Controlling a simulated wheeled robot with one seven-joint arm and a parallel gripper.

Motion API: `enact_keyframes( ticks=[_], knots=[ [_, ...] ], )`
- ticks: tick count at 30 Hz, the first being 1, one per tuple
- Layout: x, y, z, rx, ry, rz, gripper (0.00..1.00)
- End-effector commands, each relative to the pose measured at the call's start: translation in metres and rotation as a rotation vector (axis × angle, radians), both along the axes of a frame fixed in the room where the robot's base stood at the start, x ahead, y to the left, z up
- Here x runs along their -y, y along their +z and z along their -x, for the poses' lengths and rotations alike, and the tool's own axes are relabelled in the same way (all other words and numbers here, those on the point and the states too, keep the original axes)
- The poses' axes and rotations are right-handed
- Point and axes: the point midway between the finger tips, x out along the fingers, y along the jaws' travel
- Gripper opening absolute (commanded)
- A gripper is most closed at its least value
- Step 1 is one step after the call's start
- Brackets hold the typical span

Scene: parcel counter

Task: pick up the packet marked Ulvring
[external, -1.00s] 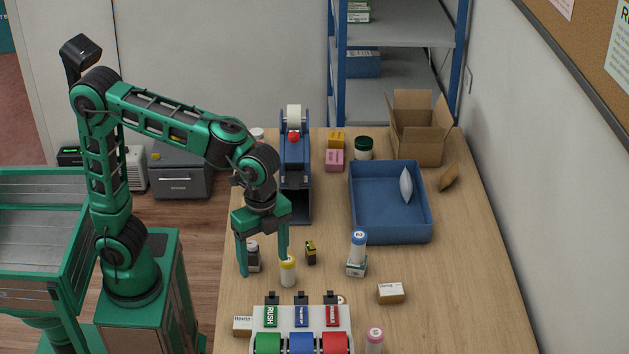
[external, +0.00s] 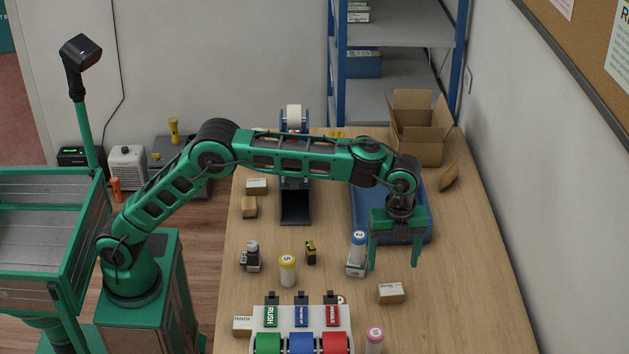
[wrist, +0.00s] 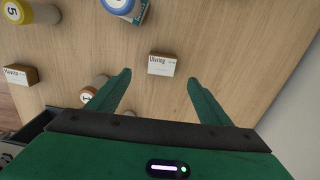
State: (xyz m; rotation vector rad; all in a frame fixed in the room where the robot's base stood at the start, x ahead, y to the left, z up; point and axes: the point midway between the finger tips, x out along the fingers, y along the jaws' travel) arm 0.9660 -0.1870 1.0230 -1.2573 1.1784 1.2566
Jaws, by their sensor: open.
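The packet marked Ulvring (external: 391,293) is a small brown box with a white label, lying on the right side of the counter, in front of the blue tray. In the wrist view the Ulvring packet (wrist: 161,64) shows its label clearly, beyond and between the two fingertips. My gripper (external: 394,264) is open and empty, above the counter and slightly behind the packet in the external view. In the wrist view my gripper (wrist: 158,78) has its fingers apart on either side of the line to the packet, touching nothing.
A blue-capped bottle (external: 358,246) stands close left of the packet. A label roll stand (external: 343,317) and a pink-capped bottle (external: 374,342) are in front. The counter right of the packet is clear.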

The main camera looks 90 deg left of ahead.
Motion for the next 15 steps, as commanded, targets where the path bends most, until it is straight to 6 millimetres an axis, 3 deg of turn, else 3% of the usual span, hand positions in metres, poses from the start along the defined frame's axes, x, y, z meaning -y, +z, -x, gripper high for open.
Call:
enact_keyframes(
  ticks=[9, 15],
  knots=[
    [0.000, -0.044, 0.000, -0.003, -0.001, -0.001, 0.73],
    [0.001, -0.055, -0.001, -0.001, 0.000, -0.001, 0.73]
  ],
)
